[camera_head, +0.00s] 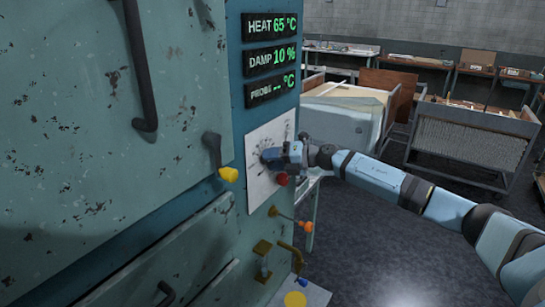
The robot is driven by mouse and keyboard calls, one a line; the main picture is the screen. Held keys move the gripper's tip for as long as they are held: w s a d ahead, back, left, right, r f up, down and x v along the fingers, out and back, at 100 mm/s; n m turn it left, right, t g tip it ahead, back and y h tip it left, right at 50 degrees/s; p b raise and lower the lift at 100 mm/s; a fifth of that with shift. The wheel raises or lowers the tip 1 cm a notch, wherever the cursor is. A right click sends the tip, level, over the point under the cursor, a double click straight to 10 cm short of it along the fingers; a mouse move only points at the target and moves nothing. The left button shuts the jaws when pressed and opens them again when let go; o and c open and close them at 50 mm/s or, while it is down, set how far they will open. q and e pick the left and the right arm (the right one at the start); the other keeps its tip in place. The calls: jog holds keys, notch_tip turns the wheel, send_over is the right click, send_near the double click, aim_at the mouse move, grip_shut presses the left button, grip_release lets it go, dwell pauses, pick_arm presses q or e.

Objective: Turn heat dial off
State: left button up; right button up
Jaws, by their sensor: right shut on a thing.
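The white dial panel (257,188) with printed scale marks is on the front of the blue-green cabinet. My right gripper (270,157) reaches in from the right and is shut at the middle of this panel, where the heat dial sits. The gripper hides the dial, so its pointer position cannot be read. The heat display (271,26) above reads 65 °C. My left gripper is not in view.
A red knob (282,179) is just below my right gripper. A lever with a yellow end (228,174) sticks out at left, and an orange-tipped lever (306,227) lower down. Damp and probe displays (271,90) are above. Wheeled carts (470,140) stand behind; the floor at right is clear.

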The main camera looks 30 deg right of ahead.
jog(key=shift+n+h+p, duration=0.5)
jog(key=shift+n+p, duration=0.05)
jog(key=shift+n, duration=0.35)
jog(key=o, duration=0.9)
jog(key=shift+s, duration=0.1)
jog(key=shift+b+v, duration=2.4)
jog(key=shift+v, duration=4.45)
